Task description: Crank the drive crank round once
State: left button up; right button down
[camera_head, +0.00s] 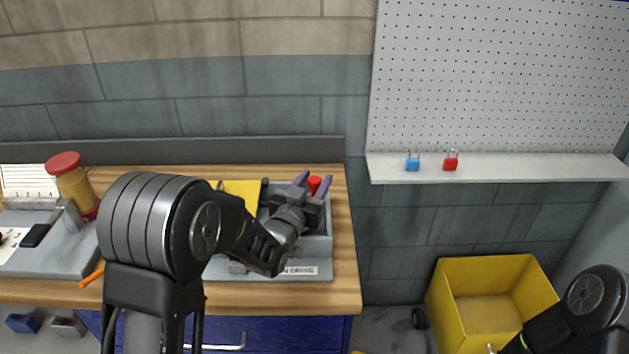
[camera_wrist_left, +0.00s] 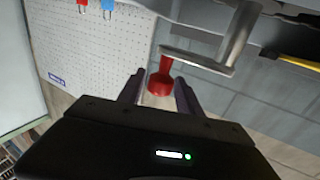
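The drive crank's red handle (camera_head: 315,184) shows at the back of a grey drive unit (camera_head: 318,246) whose partly hidden label ends in "DRIVE". In the left wrist view the red handle (camera_wrist_left: 160,84) stands on the end of a grey metal crank arm (camera_wrist_left: 197,61). My left gripper (camera_head: 314,186) is over the unit, its two fingers open on either side of the handle. In the wrist view a gap shows between the handle and the fingers of this gripper (camera_wrist_left: 160,90). My left arm hides part of the unit.
A yellow part (camera_head: 240,190) is at the unit's back left. A grey fixture with a red-topped yellow post (camera_head: 73,188) stands at the table's left. A shelf (camera_head: 500,168) holds blue (camera_head: 413,164) and red (camera_head: 450,162) padlocks. A yellow bin (camera_head: 485,300) stands on the floor.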

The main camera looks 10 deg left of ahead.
pick_arm(q)
grip_shut()
dwell(1.1)
